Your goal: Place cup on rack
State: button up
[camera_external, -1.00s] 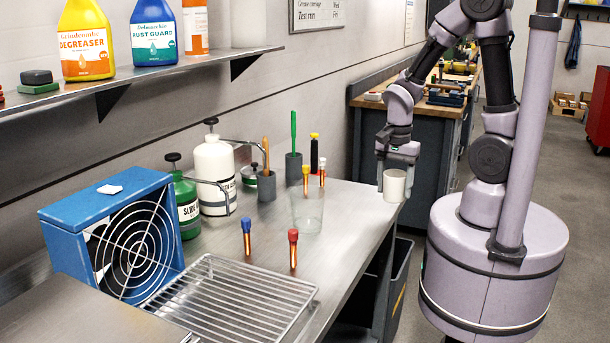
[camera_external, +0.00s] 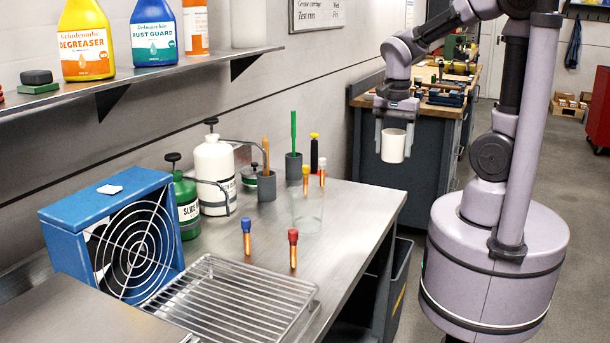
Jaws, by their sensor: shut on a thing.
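A white cup (camera_external: 393,146) is held between the fingers of my gripper (camera_external: 395,128), upright and raised above the far right end of the steel bench. My gripper points down and is shut on the cup. The wire rack (camera_external: 232,300) lies on the bench at the front, well to the left of and nearer than the cup. The rack's bars are bare.
A clear glass (camera_external: 307,212) and several colored-cap tubes (camera_external: 293,248) stand on the bench (camera_external: 350,215) between cup and rack. A blue fan (camera_external: 110,235), green bottle (camera_external: 186,205) and white bottle (camera_external: 214,175) stand at left. A shelf (camera_external: 150,75) overhangs the left.

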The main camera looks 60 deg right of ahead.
jog(key=w+a+r+n+p, duration=0.1)
jog(key=w+a+n+p, duration=0.3)
jog(key=a, duration=0.6)
jog(key=w+a+r+n+p, duration=0.1)
jog(key=w+a+n+p, duration=0.2)
jog(key=w+a+n, duration=0.5)
jog(key=s+a+f+n+p, duration=0.1)
jog(key=s+a+n+p, duration=0.2)
jog(key=a, duration=0.8)
jog(key=s+a+f+n+p, duration=0.1)
jog(key=s+a+f+n, duration=0.15)
jog(key=s+a, duration=0.65)
jog(key=w+a+f, duration=0.3)
jog(key=w+f, duration=0.1)
jog(key=shift+n, duration=0.35)
jog(key=w+a, duration=0.3)
jog(key=w+a+f, duration=0.1)
jog(key=w+a, duration=0.6)
jog(key=a, duration=0.1)
jog(key=shift+w+f, duration=0.25)
notch_tip(320, 180, down, 4)
jog(key=shift+w+a+r+b, duration=0.1)
jog(key=shift+a+r+b, duration=0.1)
jog(key=shift+b, duration=0.15)
jog(key=shift+d, duration=0.1)
jog(key=o, duration=1.4)
jog(key=shift+f, duration=0.1)
